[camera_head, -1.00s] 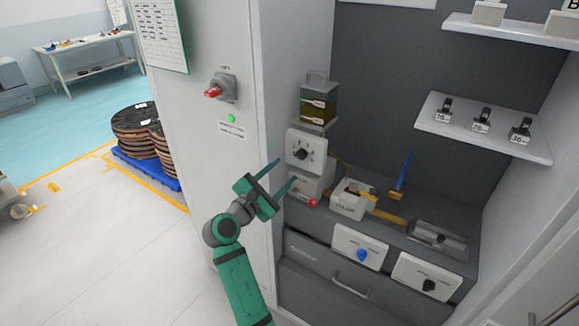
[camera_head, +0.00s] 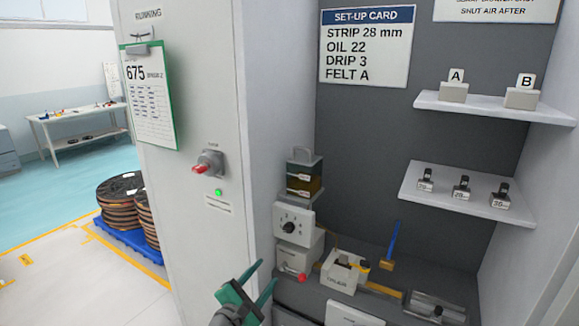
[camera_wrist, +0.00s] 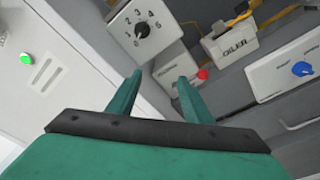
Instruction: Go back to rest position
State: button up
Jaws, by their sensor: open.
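My green gripper (camera_head: 260,285) is at the bottom of the head view, in front of the station's cabinet. Its two fingers are apart, with nothing between them. The wrist view shows the same open gripper (camera_wrist: 158,82) below a white dial box (camera_wrist: 143,27) with a black knob. In the head view this dial box (camera_head: 294,224) sits under an oil tank (camera_head: 304,178). A red knob (camera_head: 302,277) is to the right of the fingers, apart from them. The white oiler (camera_head: 341,275) stands further right. The rest of my arm is mostly out of the head view.
The cabinet's side panel (camera_head: 190,90) has a red-handled switch (camera_head: 207,164) and a lit green lamp (camera_head: 219,191). Shelves on the right hold blocks A and B (camera_head: 522,97) and several small tagged parts (camera_head: 461,189). Reels (camera_head: 119,205) stand on a blue pallet. Open floor is at left.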

jog(key=s+f+m+y, duration=0.35)
jog(key=s+f, duration=0.75)
jog(key=f, duration=0.5)
jog(key=s+f+m+g+y, duration=0.1)
jog(key=s+f+m+y, duration=0.35)
jog(key=s, duration=0.85)
jog(key=s+d+f+m, duration=0.15)
jog(key=s+m, duration=0.25)
jog(key=s, duration=0.4)
jog(key=s+d+m, duration=0.2)
jog(key=s+m, duration=0.1)
jog(key=s, duration=0.6)
jog(key=s+d+r+m, duration=0.2)
jog(key=s+r+m, duration=0.1)
jog(key=s, duration=0.3)
jog(key=s+d+r+m+h, duration=0.1)
jog(key=s+d+r+m, duration=0.2)
jog(key=s, duration=0.3)
jog(key=shift+r+m+t, duration=0.3)
jog(key=shift+r+m, duration=0.3)
jog(key=shift+r, duration=0.2)
jog(key=c, duration=0.4)
jog(key=shift+a, duration=0.1)
